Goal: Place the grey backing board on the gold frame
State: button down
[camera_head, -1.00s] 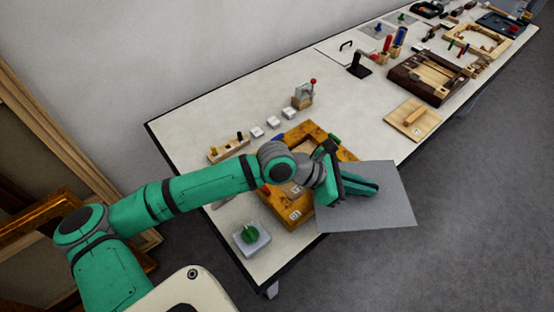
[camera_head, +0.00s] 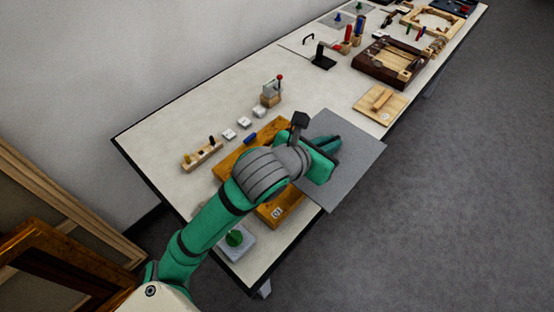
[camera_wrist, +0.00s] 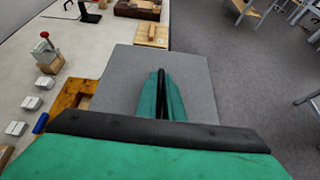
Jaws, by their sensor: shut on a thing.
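The grey backing board (camera_head: 352,158) is a flat square sheet held by my gripper (camera_head: 325,150). In the wrist view the board (camera_wrist: 198,75) spreads out around the green fingers of my gripper (camera_wrist: 162,90), which are shut on it. The board overhangs the table's front edge on the right, and its left part covers some of the gold frame. The gold frame (camera_head: 229,160) lies on the table under my wrist, largely hidden by my arm and the board. A corner of the frame (camera_wrist: 70,97) shows left of the board in the wrist view. I cannot tell whether they touch.
Behind the frame stand a wooden peg block (camera_head: 202,155), several white blocks and a wooden block with a red knob (camera_head: 271,95). A grey pad with a green knob (camera_head: 235,240) sits at the near end. A wooden board (camera_head: 380,104) lies beyond the backing board.

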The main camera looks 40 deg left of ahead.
jog(key=a+f, duration=0.1)
jog(key=a, duration=0.2)
jog(key=a+f, duration=0.1)
jog(key=a, duration=0.2)
jog(key=s+a+f, duration=0.1)
jog(key=a+f, duration=0.1)
jog(key=a, duration=0.1)
jog(key=shift+s+a, duration=0.1)
jog(key=shift+a, duration=0.15)
jog(key=a+f, duration=0.4)
jog(key=f, duration=0.1)
jog(key=shift+s+f, duration=0.15)
jog(key=shift+s, duration=0.05)
jog(key=shift+a+f, duration=0.15)
jog(key=shift+f, duration=0.75)
jog(key=shift+a+f, duration=0.15)
jog(key=shift+f, duration=0.75)
jog(key=shift+f, duration=0.4)
jog(key=c, duration=1.9)
grip_release()
jog(key=shift+r, duration=0.1)
